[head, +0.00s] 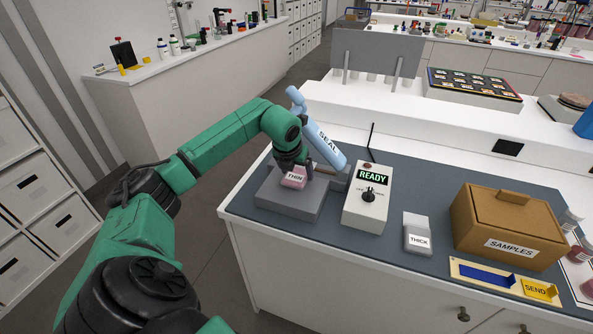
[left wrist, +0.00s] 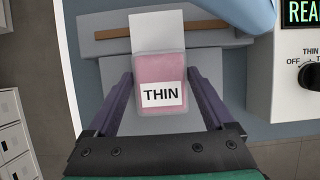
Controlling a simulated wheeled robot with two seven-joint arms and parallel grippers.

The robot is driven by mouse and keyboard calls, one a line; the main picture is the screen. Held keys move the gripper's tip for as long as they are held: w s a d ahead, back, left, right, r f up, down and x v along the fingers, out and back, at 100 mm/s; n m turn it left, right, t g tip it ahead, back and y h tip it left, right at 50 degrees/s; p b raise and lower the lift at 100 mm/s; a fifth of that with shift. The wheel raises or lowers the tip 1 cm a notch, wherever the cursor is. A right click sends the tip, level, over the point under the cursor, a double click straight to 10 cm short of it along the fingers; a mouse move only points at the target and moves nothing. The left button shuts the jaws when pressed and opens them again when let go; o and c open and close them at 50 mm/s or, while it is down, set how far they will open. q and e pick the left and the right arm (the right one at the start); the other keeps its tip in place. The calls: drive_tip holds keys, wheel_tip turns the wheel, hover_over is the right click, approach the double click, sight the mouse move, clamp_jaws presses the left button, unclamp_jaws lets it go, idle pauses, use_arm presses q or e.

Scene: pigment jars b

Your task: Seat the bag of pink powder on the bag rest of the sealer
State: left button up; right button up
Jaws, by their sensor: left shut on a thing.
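The bag of pink powder (head: 293,180) has a THIN label and sits between the fingers of my left gripper (head: 291,166), which is shut on it. In the left wrist view the bag (left wrist: 158,65) is upright in the picture, with its white top flap (left wrist: 157,30) reaching across the brown sealing strip (left wrist: 105,33). The grey bag rest (head: 285,205) of the sealer is directly below the bag; I cannot tell whether they touch. The sealer's light blue SEAL arm (head: 318,138) is raised. My right gripper is not in view.
Right of the sealer stands a white control box (head: 366,200) with a READY display and a knob. The bench edge is close at the left.

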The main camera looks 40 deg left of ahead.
sight(297, 174)
use_arm(q)
drive_tip(key=shift+f+b, duration=0.35)
drive_tip(key=shift+f, duration=0.1)
drive_tip(key=o, duration=1.1)
drive_tip(key=shift+r+p, duration=2.25)
drive_tip(key=shift+r, duration=0.9)
drive_tip(key=shift+f, duration=0.1)
